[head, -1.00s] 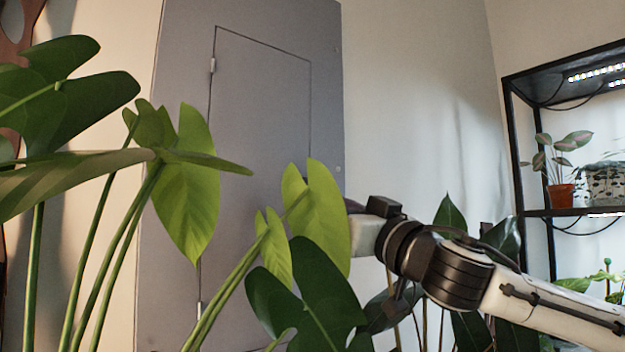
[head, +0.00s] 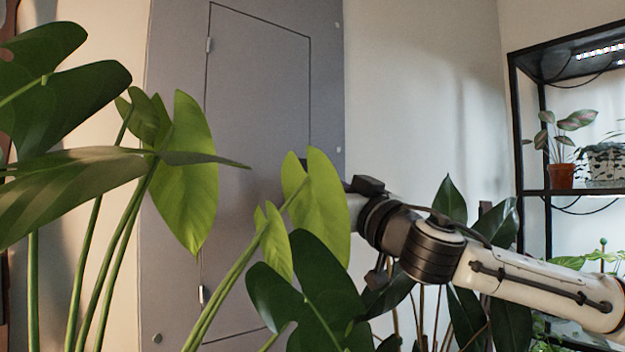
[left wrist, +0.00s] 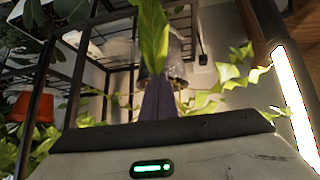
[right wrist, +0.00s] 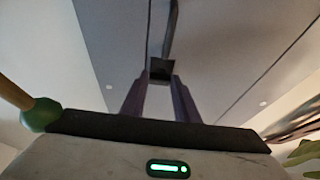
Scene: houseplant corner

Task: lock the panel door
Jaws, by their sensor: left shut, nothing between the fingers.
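The grey panel door (head: 258,100) stands closed or nearly so in its grey panel, partly hidden by leaves in the head view. Its seam also shows in the right wrist view, where a dark square latch piece (right wrist: 161,69) with a long dark bar (right wrist: 170,28) sits on the grey surface. My right gripper (right wrist: 160,84) is open, its two fingers apart with the latch piece showing between the tips; contact cannot be told. Leaves hide this gripper in the head view. My left gripper (left wrist: 158,88) is shut and empty, in front of a leaf, away from the door.
Large monstera leaves (head: 185,180) stand between the head and the door. A black plant shelf (head: 517,130) with a potted plant (head: 560,176) is at the right. More dark leaves surround my right arm. The wall (head: 420,80) between panel and shelf is bare.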

